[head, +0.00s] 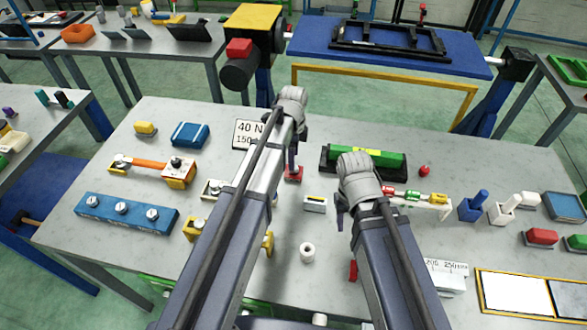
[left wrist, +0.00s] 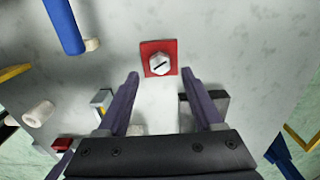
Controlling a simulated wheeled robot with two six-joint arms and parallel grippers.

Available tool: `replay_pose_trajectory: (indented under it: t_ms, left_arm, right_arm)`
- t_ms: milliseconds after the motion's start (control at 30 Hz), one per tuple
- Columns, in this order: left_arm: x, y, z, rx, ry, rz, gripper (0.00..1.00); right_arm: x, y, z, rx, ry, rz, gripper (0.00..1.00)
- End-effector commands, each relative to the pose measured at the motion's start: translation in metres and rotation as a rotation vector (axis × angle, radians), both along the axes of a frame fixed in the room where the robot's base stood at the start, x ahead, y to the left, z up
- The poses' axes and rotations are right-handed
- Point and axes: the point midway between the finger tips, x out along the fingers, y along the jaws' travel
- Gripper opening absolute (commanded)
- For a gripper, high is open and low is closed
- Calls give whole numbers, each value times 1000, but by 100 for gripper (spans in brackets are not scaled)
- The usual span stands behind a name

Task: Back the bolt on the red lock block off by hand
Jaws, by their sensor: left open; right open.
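The red lock block (head: 294,174) is on the grey table, partly hidden behind my left gripper in the head view. In the left wrist view the red block (left wrist: 147,49) shows from above, with a light hex bolt head (left wrist: 159,65) marked by a dark line. My left gripper (left wrist: 160,80) is open, its two purple fingers pointing at the block from either side of the bolt, apart from it as far as I can tell. In the head view my left gripper (head: 292,150) is over the block. My right gripper (head: 341,215) is open and empty, further right over the table.
A green block in a dark holder (head: 385,160) stands right of the lock block. A white sign (head: 247,134) stands behind left. A white cylinder (head: 307,252) and a small white box (head: 315,204) are in front. A blue block with several bolts (head: 127,213) lies left.

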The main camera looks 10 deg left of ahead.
Motion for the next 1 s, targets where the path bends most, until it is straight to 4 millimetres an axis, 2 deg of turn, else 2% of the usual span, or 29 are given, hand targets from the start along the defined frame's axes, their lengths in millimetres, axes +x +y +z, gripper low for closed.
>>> replay_pose_trajectory:
  t_ms: [33, 233, 367, 667, 1000]
  left_arm:
    - [0, 0, -14, 0, 0, 0, 68]
    - [0, 0, -37, 0, 0, 0, 68]
    - [0, 0, -43, 0, 0, 0, 68]
    - [0, 0, -42, 0, 0, 0, 66]
    - [0, 0, -42, 0, 0, 0, 28]
  right_arm:
    - [0, 0, -14, 0, 0, 0, 50]
    - [0, 0, -37, 0, 0, -1, 50]
    - [0, 0, -43, 0, 0, -1, 50]
    - [0, 0, -42, 0, 0, 0, 50]
    - [0, 0, -42, 0, 0, 0, 50]
